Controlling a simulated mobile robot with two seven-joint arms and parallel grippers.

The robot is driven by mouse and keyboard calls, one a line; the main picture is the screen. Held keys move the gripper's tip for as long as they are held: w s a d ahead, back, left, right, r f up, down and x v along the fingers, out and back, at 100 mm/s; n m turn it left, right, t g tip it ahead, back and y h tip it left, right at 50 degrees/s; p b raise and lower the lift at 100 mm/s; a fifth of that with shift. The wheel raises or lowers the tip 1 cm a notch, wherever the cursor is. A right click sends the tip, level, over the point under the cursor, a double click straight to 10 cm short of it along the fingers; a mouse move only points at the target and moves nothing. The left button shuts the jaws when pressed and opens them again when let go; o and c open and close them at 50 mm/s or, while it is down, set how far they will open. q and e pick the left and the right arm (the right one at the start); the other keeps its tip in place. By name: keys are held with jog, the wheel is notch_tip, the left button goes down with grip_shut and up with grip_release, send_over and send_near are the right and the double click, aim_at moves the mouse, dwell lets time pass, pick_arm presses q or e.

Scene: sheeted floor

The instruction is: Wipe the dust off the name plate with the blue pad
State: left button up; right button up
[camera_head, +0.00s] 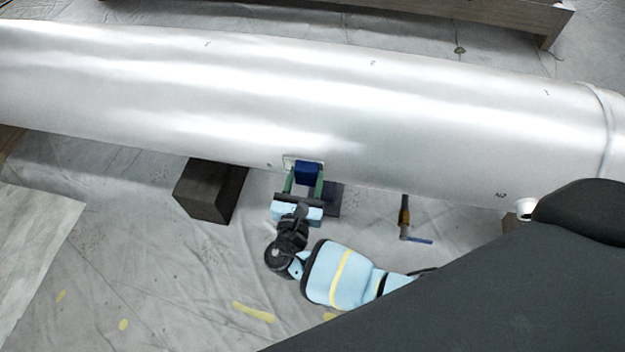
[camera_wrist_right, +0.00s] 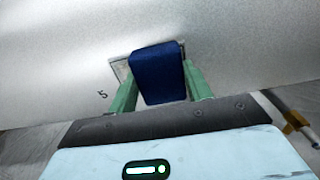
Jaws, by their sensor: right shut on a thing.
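The blue pad (camera_head: 306,172) is held between the green fingers of my right gripper (camera_head: 305,184), which is shut on it. In the right wrist view the blue pad (camera_wrist_right: 157,73) fills the middle, between the two green fingers (camera_wrist_right: 160,90). The pale name plate (camera_head: 289,160) is on the lower side of the large silver cylinder. In the right wrist view the name plate (camera_wrist_right: 120,68) shows at the pad's left edge; the pad covers most of it. I cannot tell whether pad and plate touch, or see dust. My left gripper is not in view.
The silver cylinder (camera_head: 400,110) spans the whole width. A dark block (camera_head: 209,190) stands below it at left. A dark beam (camera_head: 450,12) lies behind. The sheeted floor (camera_head: 150,260) is wrinkled and mostly clear at lower left.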

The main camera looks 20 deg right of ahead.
aim_at(286, 164)
jog(key=shift+w+a, duration=0.35)
jog(key=shift+a, duration=0.25)
jog(key=shift+w+a+f+b, duration=0.1)
jog(key=shift+w+a+b, duration=0.95)
jog(key=shift+a+b, duration=0.25)
jog(key=shift+w+a, duration=0.2)
jog(key=shift+a, duration=0.05)
jog(key=shift+r, duration=0.2)
